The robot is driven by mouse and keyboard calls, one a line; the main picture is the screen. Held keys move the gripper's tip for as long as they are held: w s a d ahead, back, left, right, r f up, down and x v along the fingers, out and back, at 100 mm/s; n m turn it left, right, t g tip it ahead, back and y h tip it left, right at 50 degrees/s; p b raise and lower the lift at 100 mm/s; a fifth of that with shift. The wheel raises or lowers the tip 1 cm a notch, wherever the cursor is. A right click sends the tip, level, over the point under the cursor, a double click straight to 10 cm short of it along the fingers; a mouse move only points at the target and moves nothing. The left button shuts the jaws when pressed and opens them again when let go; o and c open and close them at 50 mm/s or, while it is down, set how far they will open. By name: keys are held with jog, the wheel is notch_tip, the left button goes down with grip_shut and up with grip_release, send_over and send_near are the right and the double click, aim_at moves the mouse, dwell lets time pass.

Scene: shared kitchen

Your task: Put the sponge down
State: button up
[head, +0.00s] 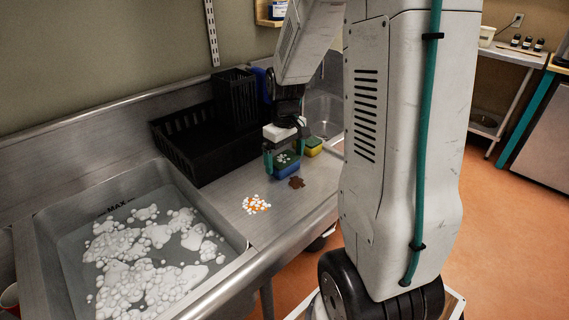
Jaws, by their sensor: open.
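A blue sponge with a dark green top (287,172) sits on the steel drainboard (225,198). Pale specks show on its top. My gripper (285,155) is over this sponge, pointing down, with its teal-tipped fingers apart and close to the sponge's sides. The jaws are open; whether a finger touches the sponge cannot be told. A second sponge, yellow with a green top (314,148), lies just behind and to the right.
A brown stain (297,182) and an orange-and-white spill (256,204) lie on the drainboard. A black rack (190,150) stands behind. A foamy water-filled sink (150,250) is at left; a smaller basin (325,115) is behind.

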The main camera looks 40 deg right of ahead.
aim_at(286, 160)
notch_tip(286, 160, up, 9)
jog(key=s+a+r, duration=0.3)
jog(key=s+a, duration=0.6)
jog(key=s, duration=0.1)
jog(key=s+a+r+t, duration=0.1)
jog(key=s+a+r, duration=0.2)
jog(key=s+a, duration=0.6)
jog(key=shift+s+a+r, duration=0.15)
jog(key=shift+s+a, duration=0.05)
jog(key=shift+s, duration=0.35)
